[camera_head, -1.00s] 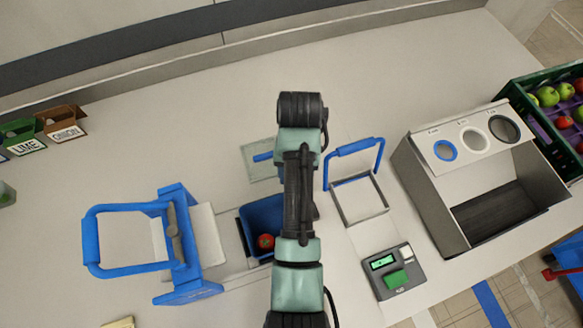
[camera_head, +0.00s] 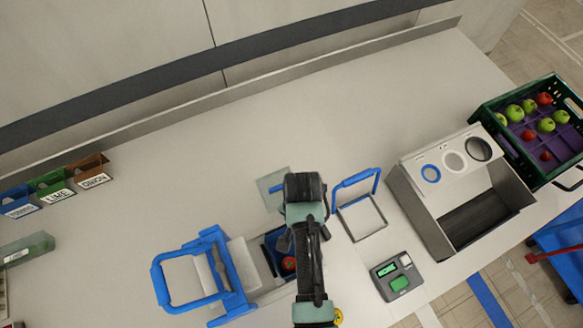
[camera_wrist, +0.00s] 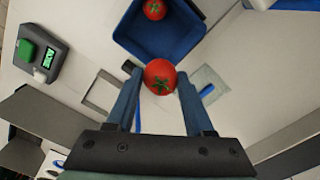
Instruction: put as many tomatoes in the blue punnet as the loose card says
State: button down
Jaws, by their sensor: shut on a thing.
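A red tomato (camera_wrist: 160,76) with a green calyx is held between the fingertips of my gripper (camera_wrist: 160,85). In the wrist view it overlaps the near edge of the blue punnet (camera_wrist: 130,42); its height over that edge is unclear. The punnet holds another red tomato (camera_wrist: 155,9). In the head view my arm partly covers the punnet (camera_head: 270,250), and a tomato (camera_head: 289,264) shows inside it. My gripper's fingers are hidden there. I cannot make out the loose card or its writing. More red tomatoes (camera_head: 544,98) lie in a green crate (camera_head: 505,150) at right.
Green fruits share the crate. A grey box with round holes (camera_head: 405,180), a scale with a green display (camera_head: 398,278), and blue-handled frames (camera_head: 190,285) (camera_head: 355,180) stand around the punnet. A translucent plate (camera_head: 270,190) lies behind it. Labelled boxes (camera_head: 55,190) stand at left.

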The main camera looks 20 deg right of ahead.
jog(key=shift+f+b, duration=3.65)
jog(key=shift+f, duration=0.6)
jog(key=shift+c, duration=1)
grip_release()
jog(key=shift+r, duration=0.15)
notch_tip(320, 180, up, 7)
jog(key=p, duration=0.7)
